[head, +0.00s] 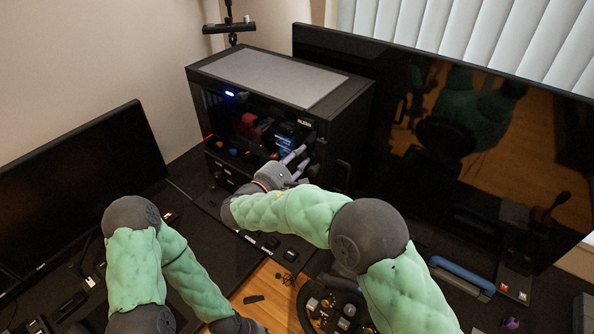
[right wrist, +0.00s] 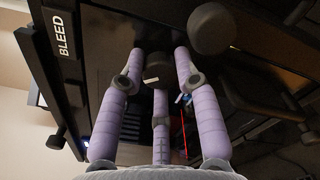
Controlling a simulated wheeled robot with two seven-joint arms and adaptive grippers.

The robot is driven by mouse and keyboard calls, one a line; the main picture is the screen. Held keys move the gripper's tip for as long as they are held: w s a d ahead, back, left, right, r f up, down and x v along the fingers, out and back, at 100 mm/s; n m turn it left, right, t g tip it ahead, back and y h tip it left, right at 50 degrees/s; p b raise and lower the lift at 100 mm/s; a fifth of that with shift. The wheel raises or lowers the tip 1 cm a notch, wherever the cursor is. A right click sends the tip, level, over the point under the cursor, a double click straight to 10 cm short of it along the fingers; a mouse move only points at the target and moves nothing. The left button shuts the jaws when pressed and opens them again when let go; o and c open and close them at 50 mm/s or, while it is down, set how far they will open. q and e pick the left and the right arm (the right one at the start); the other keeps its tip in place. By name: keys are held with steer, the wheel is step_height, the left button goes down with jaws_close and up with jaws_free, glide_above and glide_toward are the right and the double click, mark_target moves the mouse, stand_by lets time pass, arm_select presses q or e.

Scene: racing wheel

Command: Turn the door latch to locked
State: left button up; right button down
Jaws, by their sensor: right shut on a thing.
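The door latch (right wrist: 157,68) appears to be the dark rounded piece between the fingers in the right wrist view; its turned position cannot be made out. In the head view it is hidden by my right gripper (head: 304,160), which is at the right front edge of the black computer case (head: 280,78). In the right wrist view, the purple fingers of my right gripper (right wrist: 158,62) close around the dark piece from both sides and below.
A large dark monitor (head: 500,150) stands right of the case, and another monitor (head: 75,190) stands at left. A steering wheel (head: 335,310) lies below my right arm. A second dark round piece (right wrist: 210,28) is close to the fingers. Small items clutter the desk.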

steer(key=m+b, duration=0.3)
steer(key=b, duration=0.1)
steer(key=m+b, duration=0.3)
steer(key=b, duration=0.1)
steer(key=shift+d+r+b, duration=0.2)
steer(key=shift+b, duration=0.15)
steer(key=shift+r+m+b, duration=0.1)
steer(key=shift+m+b, duration=1)
steer(key=shift+b, duration=0.15)
steer(key=c, duration=1.2)
jaws_free()
steer(key=shift+o, duration=0.2)
steer(key=shift+d, duration=0.15)
steer(key=shift+f, duration=0.2)
